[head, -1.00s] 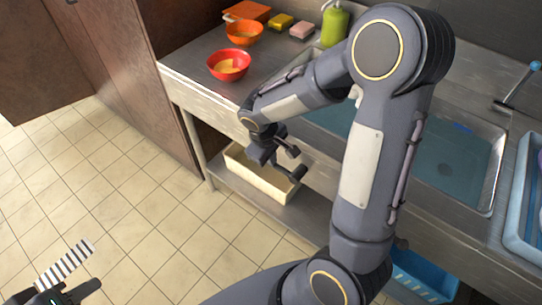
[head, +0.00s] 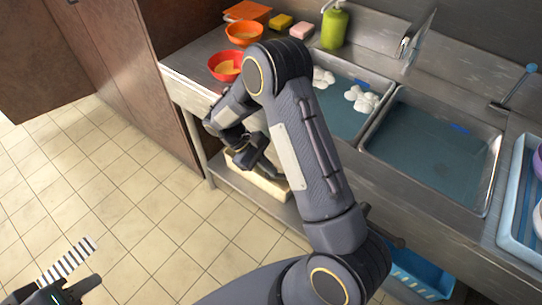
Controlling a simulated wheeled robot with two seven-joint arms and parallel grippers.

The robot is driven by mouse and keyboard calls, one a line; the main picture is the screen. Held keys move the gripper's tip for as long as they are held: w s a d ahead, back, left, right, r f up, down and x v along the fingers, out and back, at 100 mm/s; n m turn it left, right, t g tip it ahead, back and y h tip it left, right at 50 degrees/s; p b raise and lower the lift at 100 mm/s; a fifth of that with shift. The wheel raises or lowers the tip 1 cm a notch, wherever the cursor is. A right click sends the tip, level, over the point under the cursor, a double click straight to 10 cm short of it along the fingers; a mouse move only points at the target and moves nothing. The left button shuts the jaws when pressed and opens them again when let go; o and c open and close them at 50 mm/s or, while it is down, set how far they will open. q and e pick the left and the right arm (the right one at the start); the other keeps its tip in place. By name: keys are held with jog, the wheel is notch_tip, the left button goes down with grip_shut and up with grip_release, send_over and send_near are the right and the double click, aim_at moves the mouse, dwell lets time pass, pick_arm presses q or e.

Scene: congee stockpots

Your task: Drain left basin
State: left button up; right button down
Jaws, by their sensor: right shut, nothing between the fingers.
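The left basin (head: 345,121) sits in the metal counter behind my right arm. It holds bluish water with white foam clumps on it, and my arm hides part of it. A drain or plug in it cannot be made out. The right basin (head: 420,148) also holds bluish water. My right gripper (head: 262,158) is shut and empty, in front of the counter's front edge and above the cream bin on the lower shelf.
Red bowl (head: 222,73), orange bowl (head: 243,38), sponges (head: 281,21) and green bottle (head: 334,27) stand at the back. Cream bin (head: 270,184) and blue basket (head: 420,272) are below. A blue-tipped lever (head: 515,88) rises behind the right basin. The tiled floor is clear.

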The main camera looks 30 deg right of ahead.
jog(key=shift+s+f+g+h+b, duration=0.2)
jog(key=shift+f+g+h+b, duration=0.1)
jog(key=shift+f+g, duration=0.5)
jog(key=shift+s+d+f+b, duration=0.25)
jog(key=shift+s+f+b, duration=0.15)
jog(key=shift+f+b, duration=0.25)
jog(key=shift+f, duration=0.1)
jog(key=shift+s+f, duration=0.15)
jog(key=shift+s, duration=0.05)
